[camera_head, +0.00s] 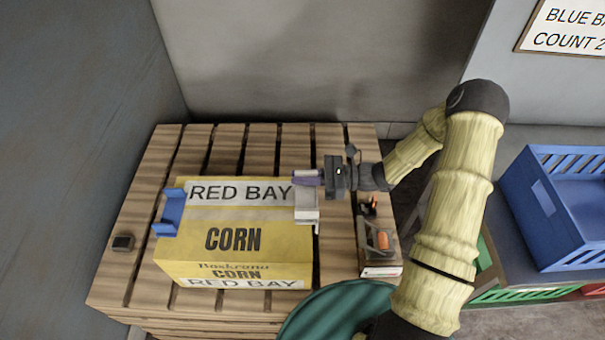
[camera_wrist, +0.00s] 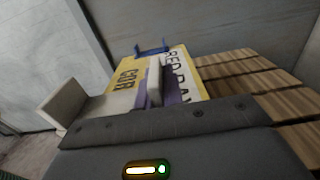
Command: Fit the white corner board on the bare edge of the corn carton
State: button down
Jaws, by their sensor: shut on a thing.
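The yellow corn carton (camera_head: 275,240) lies on a slatted wooden pallet, with a blue corner board (camera_head: 171,212) on its left edge. The white corner board (camera_head: 306,214) is at the carton's upper right edge, overlapping it in the head view; I cannot tell whether it touches. My gripper (camera_head: 308,178), with purple fingers, is shut on the white board from the right. In the wrist view the white board (camera_wrist: 154,82) stands between the fingers, with the carton (camera_wrist: 133,72) and blue board (camera_wrist: 152,49) beyond. The fingers partly hide the board's contact with the carton.
A small open box with an orange item (camera_head: 380,248) sits on the pallet (camera_head: 135,205) right of the carton. A small dark object (camera_head: 123,242) lies at left. A green round thing (camera_head: 335,315) is in front; a blue crate (camera_head: 560,215) stands at right.

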jog(key=shift+w+f+b, duration=0.1)
jog(key=shift+f+b, duration=1.4)
jog(key=shift+f, duration=1.35)
jog(key=shift+a+f+b, duration=0.15)
jog(key=shift+f+b, duration=0.2)
jog(key=shift+f, duration=0.2)
jog(key=shift+a+f, duration=0.15)
jog(key=shift+f, duration=0.2)
jog(key=shift+f, duration=0.25)
jog(key=c, duration=1.5)
grip_release()
jog(key=shift+o, duration=0.2)
jog(key=d+b, duration=0.2)
jog(key=d, duration=1.5)
jog(key=shift+s+d+b, duration=0.2)
jog(key=shift+s+b, duration=0.2)
